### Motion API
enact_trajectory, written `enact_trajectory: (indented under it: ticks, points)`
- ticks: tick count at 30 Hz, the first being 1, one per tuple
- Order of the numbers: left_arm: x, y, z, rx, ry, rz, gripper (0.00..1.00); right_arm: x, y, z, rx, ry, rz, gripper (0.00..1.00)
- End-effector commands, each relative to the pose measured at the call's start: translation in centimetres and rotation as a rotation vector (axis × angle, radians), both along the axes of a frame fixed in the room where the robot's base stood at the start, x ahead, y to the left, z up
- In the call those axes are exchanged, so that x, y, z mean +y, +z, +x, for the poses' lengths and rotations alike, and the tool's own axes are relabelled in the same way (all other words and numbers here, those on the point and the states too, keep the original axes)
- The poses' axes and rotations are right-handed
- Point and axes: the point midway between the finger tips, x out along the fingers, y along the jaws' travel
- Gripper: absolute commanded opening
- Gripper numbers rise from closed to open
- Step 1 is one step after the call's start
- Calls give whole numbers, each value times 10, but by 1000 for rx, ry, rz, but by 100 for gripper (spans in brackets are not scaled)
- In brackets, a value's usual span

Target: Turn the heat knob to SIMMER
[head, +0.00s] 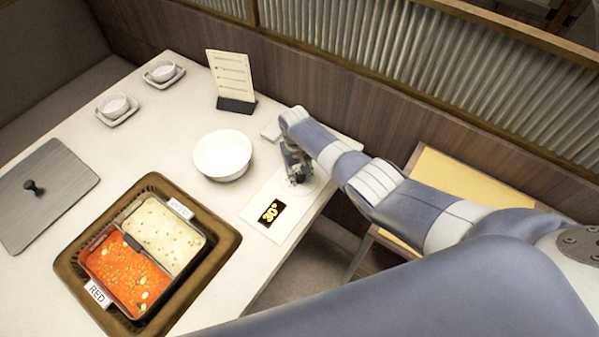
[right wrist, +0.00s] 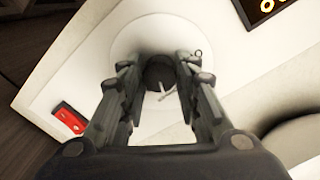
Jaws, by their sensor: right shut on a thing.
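The heat knob is a small dark knob with a pale pointer line, and it shows between my fingers in the right wrist view (right wrist: 158,74). It sits on a round pale dial on a white control panel (head: 284,219) at the table's right edge. My right gripper (head: 297,175) points down over the dial and is shut on the knob; in the right wrist view its fingers (right wrist: 158,80) stand on either side of it. A dark display (head: 270,213) with yellow figures lies on the panel. I cannot read any SIMMER mark. My left gripper is not in view.
A divided pot with red and white broth (head: 128,278) is set in a brown frame. A white bowl (head: 222,155) stands near the panel. A menu stand (head: 232,80), two small cups (head: 115,105) and a grey lid (head: 45,205) are farther off. A red switch (right wrist: 69,118) lies beside the dial.

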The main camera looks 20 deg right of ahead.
Motion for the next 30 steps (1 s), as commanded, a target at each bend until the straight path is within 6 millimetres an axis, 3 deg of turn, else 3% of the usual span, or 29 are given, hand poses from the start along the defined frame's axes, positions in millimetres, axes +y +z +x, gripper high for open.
enact_trajectory:
  ticks: [16, 17, 19, 30]
  points:
    - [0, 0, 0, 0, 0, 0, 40, 0, 0, 0, 0, -26, 1, 6]
    - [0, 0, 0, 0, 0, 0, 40, 0, 0, 0, -1, -26, 1, 34]
    - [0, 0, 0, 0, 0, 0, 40, 0, 0, 0, -1, -25, 1, 50]
    - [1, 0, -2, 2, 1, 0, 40, 0, 1, 0, -1, -25, 1, 51]
